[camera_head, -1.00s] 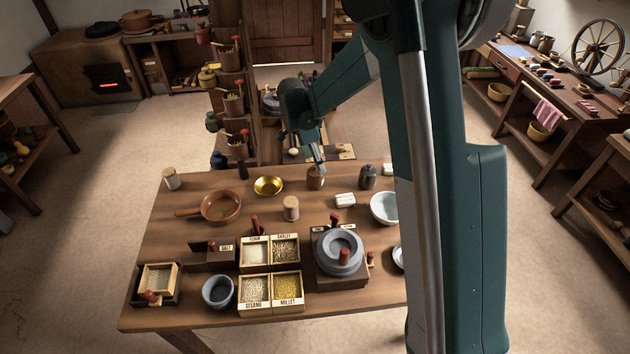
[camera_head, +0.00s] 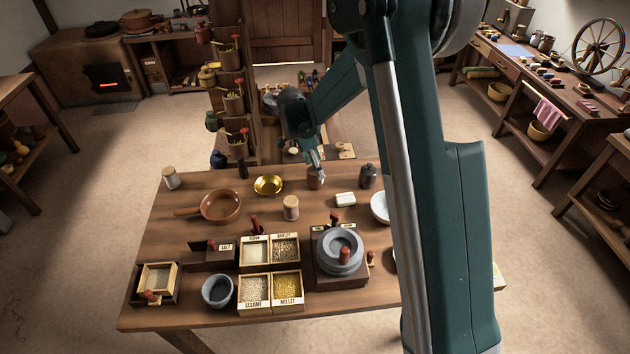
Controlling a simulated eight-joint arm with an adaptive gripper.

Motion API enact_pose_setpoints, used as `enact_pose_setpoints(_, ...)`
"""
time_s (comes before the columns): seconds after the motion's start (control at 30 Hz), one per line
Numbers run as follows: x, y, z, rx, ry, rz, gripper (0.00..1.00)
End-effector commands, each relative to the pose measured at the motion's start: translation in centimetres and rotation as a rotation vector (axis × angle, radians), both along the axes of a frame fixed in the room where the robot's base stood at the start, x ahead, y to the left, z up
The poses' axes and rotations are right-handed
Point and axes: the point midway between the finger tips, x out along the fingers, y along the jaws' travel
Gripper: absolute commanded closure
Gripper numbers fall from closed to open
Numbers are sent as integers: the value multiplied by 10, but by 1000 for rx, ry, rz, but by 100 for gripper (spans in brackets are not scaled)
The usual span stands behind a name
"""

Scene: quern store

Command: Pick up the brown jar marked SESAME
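A small brown jar (camera_head: 313,184) stands near the far edge of the wooden table (camera_head: 170,240). No lettering on it can be read from here. My gripper (camera_head: 319,179) is at the jar's upper part and covers some of it. The fingers are too small to tell whether they are open, shut or touching the jar. A dark brown jar (camera_head: 368,180) with a narrow neck stands to the right, also without readable lettering. An open box labelled SESAME (camera_head: 254,305) stands at the table's front.
A brown pan (camera_head: 221,206) is left, and a stone quern (camera_head: 341,254) is in front. My arm hides the table's right side.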

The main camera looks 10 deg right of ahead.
Motion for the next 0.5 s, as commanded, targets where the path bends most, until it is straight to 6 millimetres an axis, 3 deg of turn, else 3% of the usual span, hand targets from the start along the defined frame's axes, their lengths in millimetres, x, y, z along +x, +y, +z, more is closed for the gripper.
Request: enact_pose_setpoints(0.5,-1,-2,-10,0,0,0,48)
